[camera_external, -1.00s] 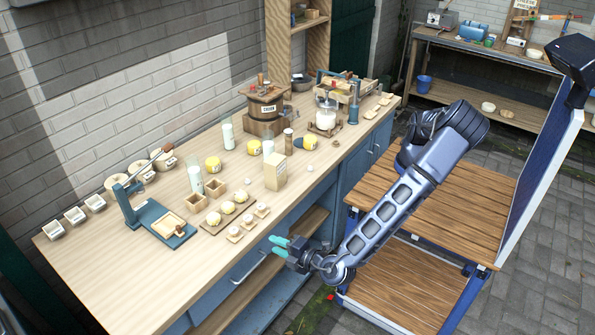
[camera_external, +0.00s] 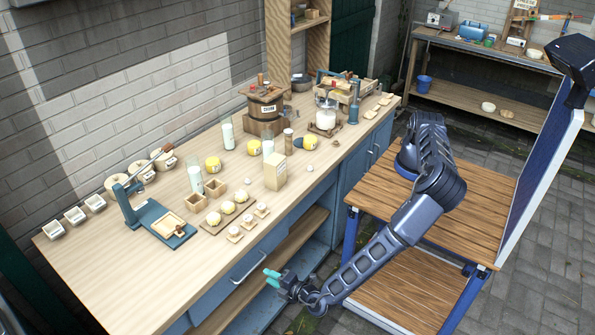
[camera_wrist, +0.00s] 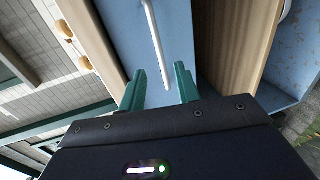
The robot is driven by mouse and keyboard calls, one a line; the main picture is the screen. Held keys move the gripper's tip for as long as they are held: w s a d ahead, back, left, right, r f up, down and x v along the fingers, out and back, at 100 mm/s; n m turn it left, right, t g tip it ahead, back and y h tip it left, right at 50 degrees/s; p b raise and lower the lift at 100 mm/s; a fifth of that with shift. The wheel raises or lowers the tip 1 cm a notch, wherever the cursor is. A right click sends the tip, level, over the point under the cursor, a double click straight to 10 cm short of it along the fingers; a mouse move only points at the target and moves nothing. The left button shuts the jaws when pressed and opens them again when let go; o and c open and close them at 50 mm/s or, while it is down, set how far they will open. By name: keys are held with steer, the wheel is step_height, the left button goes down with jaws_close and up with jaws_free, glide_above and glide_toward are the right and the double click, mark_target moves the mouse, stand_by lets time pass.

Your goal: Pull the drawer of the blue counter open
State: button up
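The blue counter (camera_external: 213,305) has a wooden top and a blue drawer front (camera_external: 222,288) below its front edge. A pale bar handle (camera_external: 249,267) is fixed on the drawer, which looks shut. My gripper (camera_external: 270,277) is just in front and to the right of the handle, apart from it. In the wrist view, the two green fingers of my gripper (camera_wrist: 160,88) are spread with nothing between them. The handle (camera_wrist: 155,42) runs ahead of them, beyond the fingertips, on the blue drawer front (camera_wrist: 133,35).
An open wooden shelf (camera_external: 285,262) lies under the drawer.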

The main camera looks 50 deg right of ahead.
steer(key=x, duration=0.6)
steer(key=shift+w, duration=0.35)
jaws_close()
